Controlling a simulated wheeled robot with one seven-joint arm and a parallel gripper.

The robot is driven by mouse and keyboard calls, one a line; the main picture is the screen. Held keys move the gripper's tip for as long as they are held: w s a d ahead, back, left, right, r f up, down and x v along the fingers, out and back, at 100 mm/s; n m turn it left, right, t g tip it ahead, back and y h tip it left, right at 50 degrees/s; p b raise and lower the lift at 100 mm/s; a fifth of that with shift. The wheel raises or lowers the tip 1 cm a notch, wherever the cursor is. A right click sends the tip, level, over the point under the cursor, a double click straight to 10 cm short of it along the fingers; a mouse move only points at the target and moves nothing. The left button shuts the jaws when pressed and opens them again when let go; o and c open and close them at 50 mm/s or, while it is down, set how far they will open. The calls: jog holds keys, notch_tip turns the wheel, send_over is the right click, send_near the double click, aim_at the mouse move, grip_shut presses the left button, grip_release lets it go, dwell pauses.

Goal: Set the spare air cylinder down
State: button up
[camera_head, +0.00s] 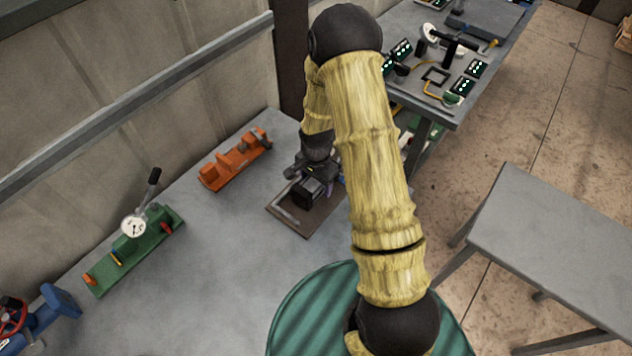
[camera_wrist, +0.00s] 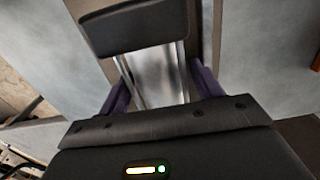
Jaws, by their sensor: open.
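The air cylinder shows in the wrist view as a silvery barrel (camera_wrist: 158,75) with bright rods along its sides and a black end block (camera_wrist: 135,25). My gripper (camera_wrist: 162,88) is open, with one purple finger on each side of the barrel. I cannot tell whether the fingers touch it. In the head view my gripper (camera_head: 320,182) is low over a brown board (camera_head: 300,228) on the grey bench. The arm and gripper hide much of the cylinder there. Its contact with the board is not clear.
A pale L-shaped strip (camera_head: 283,213) lies on the board. An orange fixture (camera_head: 235,162), a green fixture (camera_head: 140,250) with a dial gauge and a blue vise (camera_head: 45,315) stand along the wall side. The bench between is clear. A grey table (camera_head: 560,240) stands at right.

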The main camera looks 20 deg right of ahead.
notch_tip(320, 180, up, 12)
jog(key=b, duration=0.1)
jog(key=shift+r+b, duration=0.15)
jog(key=shift+b, duration=0.15)
dwell(0.3)
dwell(0.4)
jog(key=s+r+n+t, duration=0.1)
jog(key=s+r+n, duration=0.3)
jog(key=s, duration=0.3)
jog(key=s+r+n+t, duration=0.1)
jog(key=s+r+n, duration=0.3)
jog(key=s+n, duration=0.2)
jog(key=shift+s+n+t, duration=0.3)
jog(key=shift+s+n, duration=0.1)
jog(key=shift+s, duration=0.3)
jog(key=shift+a, duration=0.1)
jog(key=c, duration=0.6)
jog(key=shift+w, duration=0.1)
jog(key=shift+c, duration=0.2)
